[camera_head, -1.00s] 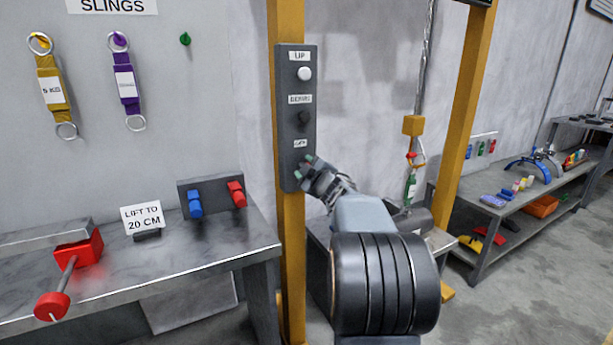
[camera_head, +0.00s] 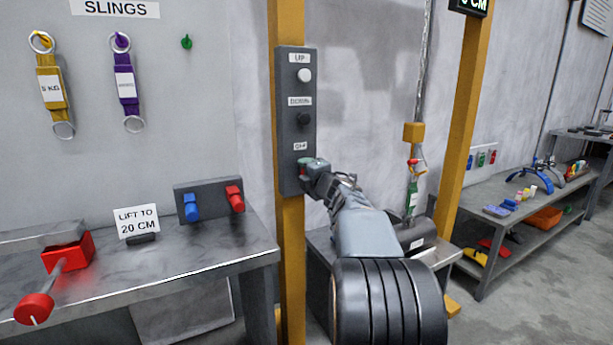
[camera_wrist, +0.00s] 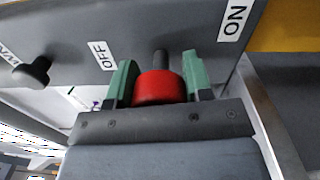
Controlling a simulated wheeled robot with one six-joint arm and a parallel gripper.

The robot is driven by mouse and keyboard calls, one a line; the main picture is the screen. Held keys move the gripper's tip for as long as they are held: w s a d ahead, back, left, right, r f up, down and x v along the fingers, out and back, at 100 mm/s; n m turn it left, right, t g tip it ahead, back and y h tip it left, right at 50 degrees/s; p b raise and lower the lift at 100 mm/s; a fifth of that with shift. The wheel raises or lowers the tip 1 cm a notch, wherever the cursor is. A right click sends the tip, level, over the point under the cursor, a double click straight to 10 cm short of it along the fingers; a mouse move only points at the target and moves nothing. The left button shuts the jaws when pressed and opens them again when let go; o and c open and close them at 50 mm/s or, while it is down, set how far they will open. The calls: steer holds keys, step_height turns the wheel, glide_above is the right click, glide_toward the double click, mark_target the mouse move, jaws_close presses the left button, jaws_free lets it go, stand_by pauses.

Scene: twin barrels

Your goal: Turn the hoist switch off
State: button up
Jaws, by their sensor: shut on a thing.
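The hoist control box (camera_head: 297,95) is a dark grey panel on a yellow post. It carries a white button labelled UP and a black button below it. At its lower end, my gripper (camera_head: 312,167) reaches the switch under the OFF label. In the wrist view, my gripper (camera_wrist: 159,82) has its green fingertips shut on both sides of a red round switch knob (camera_wrist: 159,87). A dark stem shows behind the knob. The OFF label (camera_wrist: 103,55) is left of it and the ON label (camera_wrist: 234,20) right of it. The knob is mostly hidden in the head view.
A workbench (camera_head: 190,260) at left holds a red lever (camera_head: 65,260), a sign (camera_head: 137,221) and a block with blue and red knobs. A hook on a chain (camera_head: 411,165) hangs right of my arm. A dark cylinder (camera_head: 410,235) lies below it.

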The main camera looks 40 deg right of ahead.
steer(key=shift+n, duration=0.3)
stand_by(0.4)
steer(key=o, duration=0.9)
steer(key=shift+s, duration=0.1)
steer(key=s, duration=0.4)
steer(key=s+a, duration=0.1)
steer(key=s, duration=0.4)
steer(key=s+a+p, duration=0.1)
steer(key=s, duration=0.3)
steer(key=shift+s+f, duration=0.2)
steer(key=shift+r, duration=0.1)
